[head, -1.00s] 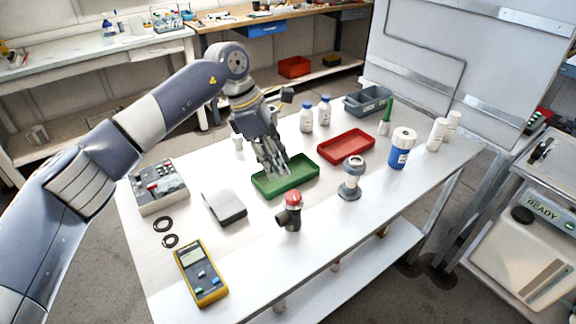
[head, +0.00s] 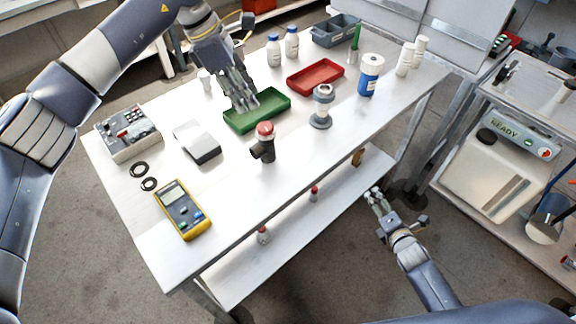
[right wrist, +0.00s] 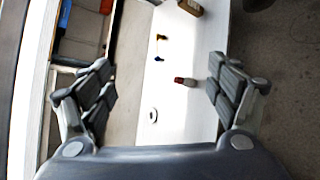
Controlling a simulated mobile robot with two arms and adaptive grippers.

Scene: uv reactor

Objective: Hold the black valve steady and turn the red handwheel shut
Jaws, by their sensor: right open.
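The black valve (head: 263,152) stands upright on the white table near its front edge, with the red handwheel (head: 265,129) on top. My left gripper (head: 243,106) is over the green tray (head: 278,109), behind and left of the valve and apart from it; whether its fingers are open is unclear. My right gripper (head: 375,194) is low beyond the table's front right side, away from the valve. In the right wrist view my right gripper (right wrist: 164,85) is open, with nothing between its fingers; the valve on the tabletop is not visible there.
Behind the valve are a red tray (head: 316,75) and white bottles (head: 274,52). A grey-white fitting (head: 321,106) stands to its right, a grey-white box (head: 196,142) and a yellow multimeter (head: 181,210) to its left. The lower shelf (head: 270,262) holds small items. The tabletop before the valve is clear.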

